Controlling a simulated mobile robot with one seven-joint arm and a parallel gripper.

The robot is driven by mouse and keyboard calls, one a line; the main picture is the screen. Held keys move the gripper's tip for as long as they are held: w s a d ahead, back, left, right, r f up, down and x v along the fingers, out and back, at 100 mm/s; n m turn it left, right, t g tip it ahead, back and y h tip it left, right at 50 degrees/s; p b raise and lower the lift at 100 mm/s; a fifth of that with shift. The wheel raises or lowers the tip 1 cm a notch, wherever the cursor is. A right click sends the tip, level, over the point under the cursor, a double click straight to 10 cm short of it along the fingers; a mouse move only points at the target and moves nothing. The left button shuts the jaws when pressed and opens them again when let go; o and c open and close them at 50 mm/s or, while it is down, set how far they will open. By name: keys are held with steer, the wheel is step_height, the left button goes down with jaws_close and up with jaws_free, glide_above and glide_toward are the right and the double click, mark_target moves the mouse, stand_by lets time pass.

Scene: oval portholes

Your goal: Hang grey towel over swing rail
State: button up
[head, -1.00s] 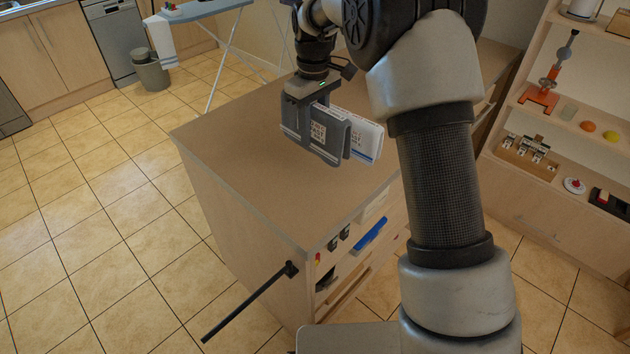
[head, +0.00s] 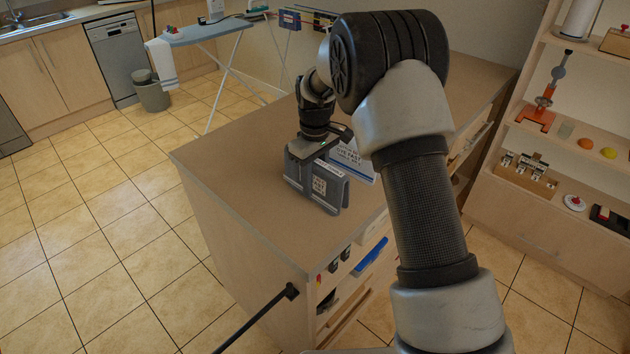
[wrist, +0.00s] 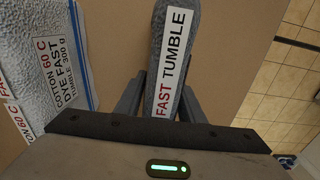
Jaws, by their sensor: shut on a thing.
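The grey towel (head: 331,190) is folded, with a white label on its front face and a "FAST TUMBLE" label in the wrist view (wrist: 160,60). My gripper (head: 312,158) is shut on its upper part, with a finger on each side of it in the wrist view (wrist: 160,98). The towel is upright low over the wooden counter top; I cannot tell whether it touches. The swing rail (head: 255,321) is a dark bar hinged at the counter's near corner, sticking out to the lower left. Its outer end is out of view.
A white towel with a blue stripe (head: 352,160) stands just behind the grey one, also at left in the wrist view (wrist: 50,60). The wooden counter (head: 225,165) is clear to the left. Shelves (head: 575,140) stand at right, an ironing board (head: 215,32) behind.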

steer(key=shift+f, duration=0.15)
steer(key=o, duration=1.3)
